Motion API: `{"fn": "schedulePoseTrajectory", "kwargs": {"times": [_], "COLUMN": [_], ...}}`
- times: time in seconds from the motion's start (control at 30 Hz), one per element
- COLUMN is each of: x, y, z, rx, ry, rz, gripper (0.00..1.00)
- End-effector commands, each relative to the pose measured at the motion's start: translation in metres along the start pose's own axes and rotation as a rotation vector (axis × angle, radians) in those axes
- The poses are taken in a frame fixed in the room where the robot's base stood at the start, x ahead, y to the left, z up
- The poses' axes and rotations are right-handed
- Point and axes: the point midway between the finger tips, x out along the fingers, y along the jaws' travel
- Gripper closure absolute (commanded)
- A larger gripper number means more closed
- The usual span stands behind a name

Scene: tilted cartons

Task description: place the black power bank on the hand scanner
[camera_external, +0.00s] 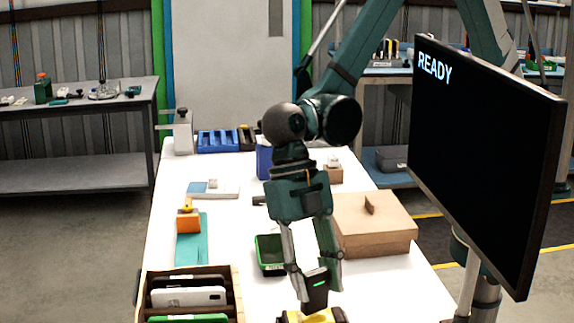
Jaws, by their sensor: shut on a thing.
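My gripper (311,280) points down over the front of the white table and is shut on the black power bank (318,293), a dark block with a small green mark. The power bank hangs between the fingertips. Just below it, at the bottom edge of the picture, is a yellow and black thing (325,316), which looks like the hand scanner. The picture's edge cuts off its lower part. I cannot tell whether the power bank touches it or is a little above it.
A green tray (262,256) lies left of my gripper, and a cardboard box (385,240) stands right. A brown rack (238,290) with upright devices is at front left. An orange block (188,221) sits on a teal piece (190,252). A large monitor (485,160) stands at right.

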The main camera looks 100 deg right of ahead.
Motion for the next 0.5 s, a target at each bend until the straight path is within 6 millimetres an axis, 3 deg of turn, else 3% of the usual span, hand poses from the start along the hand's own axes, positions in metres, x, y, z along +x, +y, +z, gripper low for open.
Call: {"fn": "schedulePoseTrajectory", "kwargs": {"times": [0.2, 0.5], "x": [0.0126, 0.0133], "y": [0.0002, 0.0000], "z": [0.0051, 0.0055], "rx": [0.000, 0.000], "ry": [0.000, 0.000], "rz": [0.000, 0.000], "gripper": [0.81, 0.81]}}
